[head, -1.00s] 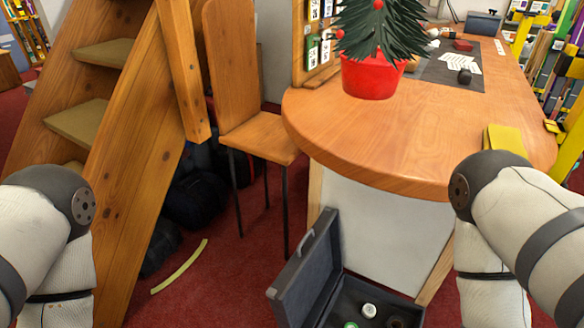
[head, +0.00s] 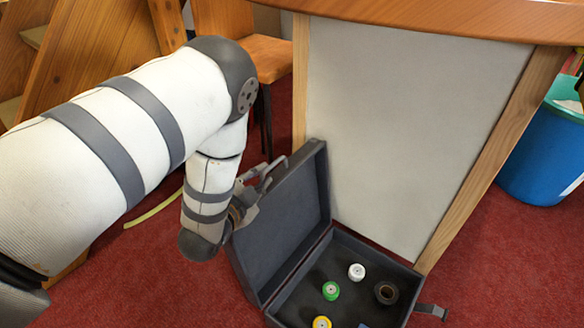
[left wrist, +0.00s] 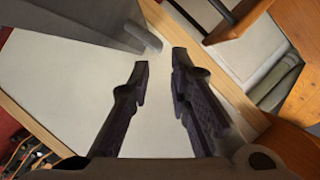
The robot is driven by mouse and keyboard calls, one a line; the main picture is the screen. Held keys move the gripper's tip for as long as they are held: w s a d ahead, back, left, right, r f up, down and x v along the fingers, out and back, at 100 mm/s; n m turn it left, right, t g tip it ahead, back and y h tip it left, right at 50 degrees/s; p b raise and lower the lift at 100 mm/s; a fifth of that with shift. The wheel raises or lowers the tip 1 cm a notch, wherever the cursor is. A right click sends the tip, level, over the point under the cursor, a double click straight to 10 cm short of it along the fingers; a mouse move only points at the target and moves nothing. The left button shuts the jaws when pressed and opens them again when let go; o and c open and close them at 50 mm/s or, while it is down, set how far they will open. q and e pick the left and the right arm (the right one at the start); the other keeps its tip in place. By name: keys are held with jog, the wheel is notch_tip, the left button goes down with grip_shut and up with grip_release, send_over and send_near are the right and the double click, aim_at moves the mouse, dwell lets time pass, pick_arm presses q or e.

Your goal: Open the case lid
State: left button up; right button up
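The dark grey case stands on the floor, its lid (head: 282,215) raised steeply and its base (head: 345,250) open. A white roll (head: 357,271), a green roll (head: 331,290), a yellow roll (head: 321,322) and a dark ring (head: 386,292) lie inside. My left gripper (head: 268,174) is by the outer left side of the lid, near its upper edge; I cannot tell whether it touches. In the left wrist view its fingers (left wrist: 160,60) are apart with nothing between them. A grey part, likely the lid (left wrist: 75,22), shows ahead at upper left. My right gripper is out of view.
The white desk panel (head: 395,130) stands right behind the case, under the wooden top (head: 450,18). A chair (head: 262,57) and wooden steps (head: 95,50) are at the left back. A blue bin (head: 545,150) stands at right on red carpet.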

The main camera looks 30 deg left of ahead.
aim_at(272, 166)
pick_arm(q)
jog(key=b+x, duration=0.1)
jog(key=x, duration=0.2)
jog(key=b+x, duration=0.1)
jog(key=x, duration=0.3)
jog(key=shift+w+a+f, duration=0.1)
jog(key=shift+w+f, duration=0.15)
jog(key=shift+f, duration=0.1)
jog(key=shift+w+a, duration=0.1)
jog(key=shift+w, duration=0.45)
grip_shut()
